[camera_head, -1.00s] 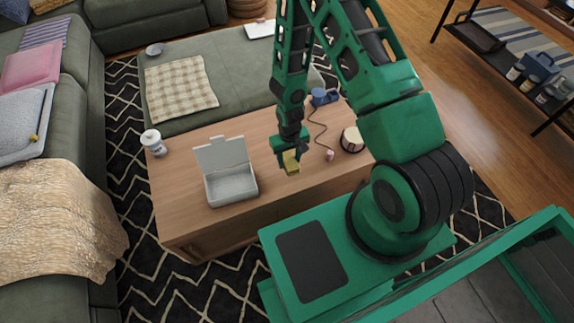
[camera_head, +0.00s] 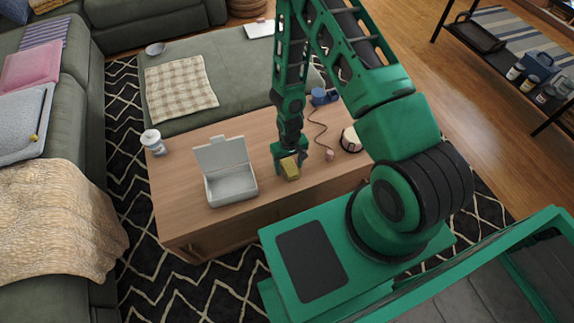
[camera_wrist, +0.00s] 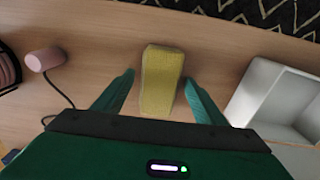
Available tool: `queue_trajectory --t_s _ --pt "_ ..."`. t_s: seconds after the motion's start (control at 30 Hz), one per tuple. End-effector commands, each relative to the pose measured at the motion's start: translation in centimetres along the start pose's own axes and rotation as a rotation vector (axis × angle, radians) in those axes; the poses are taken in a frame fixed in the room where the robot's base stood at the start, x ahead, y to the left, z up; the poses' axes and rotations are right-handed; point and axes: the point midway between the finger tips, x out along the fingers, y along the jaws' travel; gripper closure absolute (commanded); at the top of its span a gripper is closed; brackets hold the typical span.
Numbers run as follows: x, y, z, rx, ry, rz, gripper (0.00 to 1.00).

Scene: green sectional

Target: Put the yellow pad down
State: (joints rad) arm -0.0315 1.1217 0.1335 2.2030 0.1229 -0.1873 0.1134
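The yellow pad (camera_head: 290,170) is a small block at the table's near edge side, right of the white box. In the wrist view the pad (camera_wrist: 161,80) lies between my two green fingers, with a narrow gap showing on each side. My gripper (camera_head: 290,160) is open around the pad, just above the wooden table (camera_head: 180,195); it also shows in the wrist view (camera_wrist: 160,80). The pad appears to rest on the tabletop, though its underside is hidden.
An open white box (camera_head: 231,186) stands to the left of the pad. A pink cylinder (camera_head: 329,155) with a cord and a round dark-banded object (camera_head: 351,140) are to the right. A white jar (camera_head: 153,142) stands at the table's left edge. Bare wood lies between box and pad.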

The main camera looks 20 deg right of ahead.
Motion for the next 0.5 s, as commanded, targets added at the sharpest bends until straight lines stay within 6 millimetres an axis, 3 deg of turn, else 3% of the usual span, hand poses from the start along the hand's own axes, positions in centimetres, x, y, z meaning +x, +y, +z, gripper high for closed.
queue_trajectory --t_s 0.27,0.5 --pt "-0.7 0.0 0.0 -0.001 0.001 0.0 0.35" --pt "-4.1 -0.1 -0.1 -0.001 0.002 0.0 0.35"
